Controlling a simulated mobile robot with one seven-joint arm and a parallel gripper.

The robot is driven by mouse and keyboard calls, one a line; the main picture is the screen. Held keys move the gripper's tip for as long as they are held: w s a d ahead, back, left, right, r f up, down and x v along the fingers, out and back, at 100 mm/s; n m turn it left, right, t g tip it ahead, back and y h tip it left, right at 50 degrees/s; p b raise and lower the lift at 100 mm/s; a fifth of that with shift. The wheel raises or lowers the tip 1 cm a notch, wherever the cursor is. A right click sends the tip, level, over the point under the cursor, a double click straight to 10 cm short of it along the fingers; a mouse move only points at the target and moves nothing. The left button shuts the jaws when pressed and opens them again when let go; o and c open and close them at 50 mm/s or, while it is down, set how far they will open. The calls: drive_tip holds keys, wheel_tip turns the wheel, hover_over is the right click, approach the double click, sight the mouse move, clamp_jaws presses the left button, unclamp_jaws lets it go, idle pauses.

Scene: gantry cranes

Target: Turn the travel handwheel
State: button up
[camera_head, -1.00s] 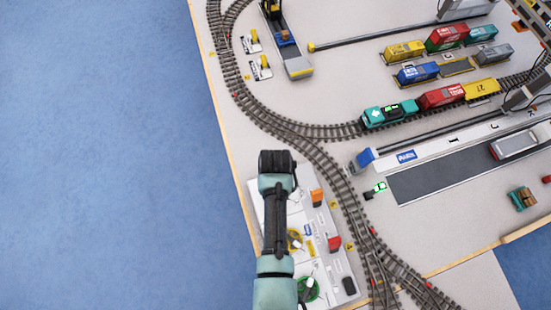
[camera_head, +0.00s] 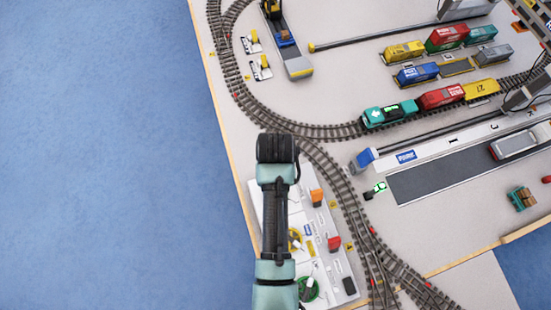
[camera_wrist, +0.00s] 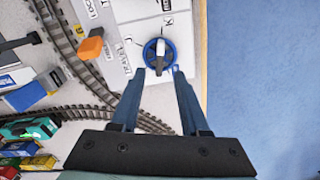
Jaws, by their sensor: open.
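A blue handwheel (camera_wrist: 148,55) with a pale spoke or knob across it sits on the white control panel (camera_wrist: 205,30) in the wrist view. Lettering beside it seems to read TRAVEL. My gripper (camera_wrist: 160,74) is open and empty, with its two dark blue fingers pointing toward the wheel. The fingertips appear at the near edge of the wheel, one to each side; I cannot tell whether they touch it. In the head view my arm hides this wheel and the fingers.
A yellow wheel (camera_head: 295,240) and a green wheel (camera_head: 309,291) are on the same panel, partly behind my arm. An orange block (camera_head: 316,196) and a red block (camera_head: 334,243) stand at its right side. Curved railway track (camera_head: 343,190) passes beside it. Blue floor lies left.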

wheel_tip(320, 180, up, 6)
drive_tip(key=shift+f, duration=0.15)
idle(0.6)
